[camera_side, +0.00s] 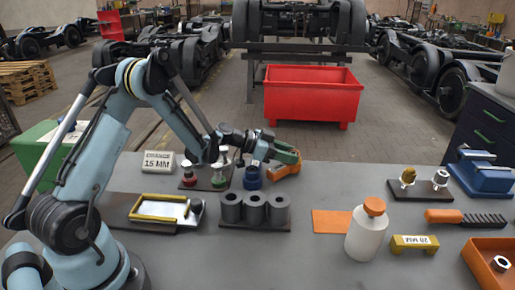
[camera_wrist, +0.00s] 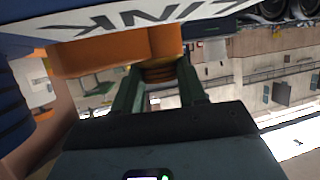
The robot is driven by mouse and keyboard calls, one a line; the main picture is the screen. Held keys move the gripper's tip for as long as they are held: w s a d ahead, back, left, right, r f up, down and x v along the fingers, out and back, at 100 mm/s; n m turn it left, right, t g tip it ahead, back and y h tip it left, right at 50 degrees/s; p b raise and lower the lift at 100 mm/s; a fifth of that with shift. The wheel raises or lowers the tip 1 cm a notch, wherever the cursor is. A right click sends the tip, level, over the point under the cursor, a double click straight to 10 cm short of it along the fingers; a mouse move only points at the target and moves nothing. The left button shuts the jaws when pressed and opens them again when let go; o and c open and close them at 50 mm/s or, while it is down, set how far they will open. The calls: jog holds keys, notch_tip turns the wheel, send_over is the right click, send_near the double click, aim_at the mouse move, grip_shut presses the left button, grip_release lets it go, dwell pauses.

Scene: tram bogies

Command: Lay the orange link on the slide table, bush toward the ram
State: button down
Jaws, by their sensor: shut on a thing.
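My gripper (camera_side: 287,153) has green fingers and is shut on the orange link (camera_side: 285,171), above the back edge of the grey bench. In the wrist view the link (camera_wrist: 105,55) lies across the fingertips (camera_wrist: 158,75), with a ribbed orange-brown round part between them, perhaps the bush. The far end of the link is partly hidden. A low plate with a yellow edge and bright metal top (camera_side: 160,209) lies at the front left; it may be the slide table.
Three dark cylinders (camera_side: 254,210) stand mid-bench. A blue ringed part (camera_side: 253,178) is close left of the gripper. A white bottle (camera_side: 367,232), yellow block (camera_side: 415,243) and blue vise (camera_side: 482,172) stand right. A red bin (camera_side: 312,95) is behind. Bench between cylinders and bottle is partly clear.

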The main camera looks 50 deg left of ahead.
jog(key=shift+f, duration=0.5)
jog(key=shift+f, duration=0.1)
jog(key=c, duration=0.6)
grip_release()
jog(key=shift+f, duration=0.1)
jog(key=shift+c, duration=0.2)
jog(key=shift+r, duration=0.25)
jog(key=v, duration=0.6)
jog(key=shift+s+a, duration=0.1)
jog(key=shift+s, duration=0.05)
jog(key=shift+o, duration=0.5)
jog(key=shift+s+a+r, duration=0.2)
jog(key=shift+s+a, duration=0.1)
jog(key=shift+s, duration=0.2)
